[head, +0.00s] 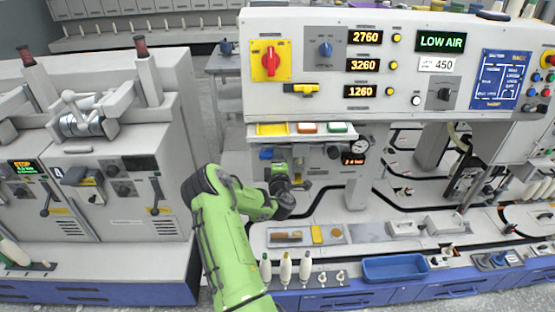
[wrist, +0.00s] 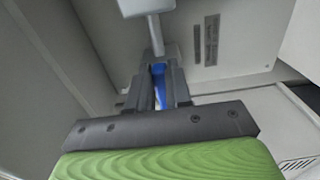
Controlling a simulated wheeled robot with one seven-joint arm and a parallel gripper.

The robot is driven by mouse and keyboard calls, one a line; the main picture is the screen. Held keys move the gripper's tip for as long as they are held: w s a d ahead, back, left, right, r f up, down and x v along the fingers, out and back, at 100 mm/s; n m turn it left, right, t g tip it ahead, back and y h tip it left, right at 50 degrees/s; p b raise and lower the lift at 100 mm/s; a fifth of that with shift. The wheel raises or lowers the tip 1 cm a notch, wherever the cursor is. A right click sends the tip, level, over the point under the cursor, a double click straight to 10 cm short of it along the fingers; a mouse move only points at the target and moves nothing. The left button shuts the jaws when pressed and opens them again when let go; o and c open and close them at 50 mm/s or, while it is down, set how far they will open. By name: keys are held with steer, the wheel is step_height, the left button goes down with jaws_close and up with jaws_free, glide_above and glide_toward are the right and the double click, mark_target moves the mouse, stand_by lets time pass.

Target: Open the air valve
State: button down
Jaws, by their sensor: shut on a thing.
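My gripper (head: 290,186) is in front of the machine, below the small shelf with coloured trays. In the wrist view, my gripper (wrist: 159,80) is shut on a blue handle (wrist: 159,88), which shows as a narrow strip between the two dark fingers. I take this to be the air valve's handle. A light grey block on a stem stands just beyond the fingertips. In the head view the fingertips and the held handle are mostly hidden by my wrist. The lit sign (head: 440,41) reads LOW AIR.
The panel above carries a red knob on a yellow plate (head: 269,60) and numeric displays. Below my gripper are a small parts tray (head: 338,240), several white bottles and a blue bin (head: 395,267). A grey machine (head: 100,160) stands at left, with aisle floor between.

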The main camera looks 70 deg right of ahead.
steer(key=c, duration=1)
jaws_free()
steer(key=shift+c, duration=0.2)
steer(key=b+v, duration=0.6)
steer(key=v, duration=0.9)
steer(key=shift+s+a+b, duration=0.2)
steer(key=shift+a+b, duration=0.1)
steer(key=shift+a, duration=0.1)
